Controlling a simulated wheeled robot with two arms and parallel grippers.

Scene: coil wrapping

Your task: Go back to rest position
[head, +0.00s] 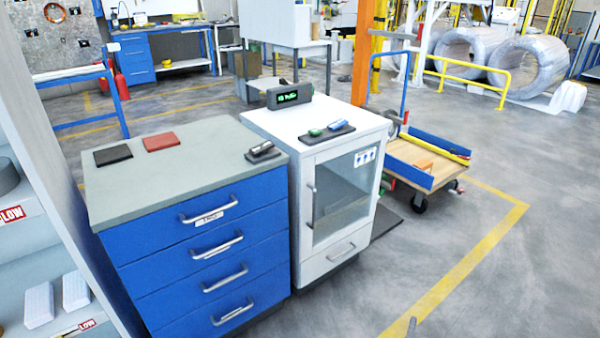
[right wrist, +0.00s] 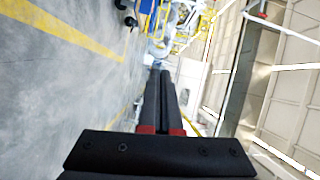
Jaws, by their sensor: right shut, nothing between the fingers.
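My right gripper (right wrist: 162,72) shows in the right wrist view with its two long dark fingers together and nothing between them. My left gripper is in neither view.
A blue drawer cabinet (head: 190,262) and a white glass-door cabinet (head: 372,215) stand ahead. A shelf unit (head: 75,190) is close on the left. A cart (head: 440,172) stands behind right. Floor right of the yellow line (head: 470,260) is clear.

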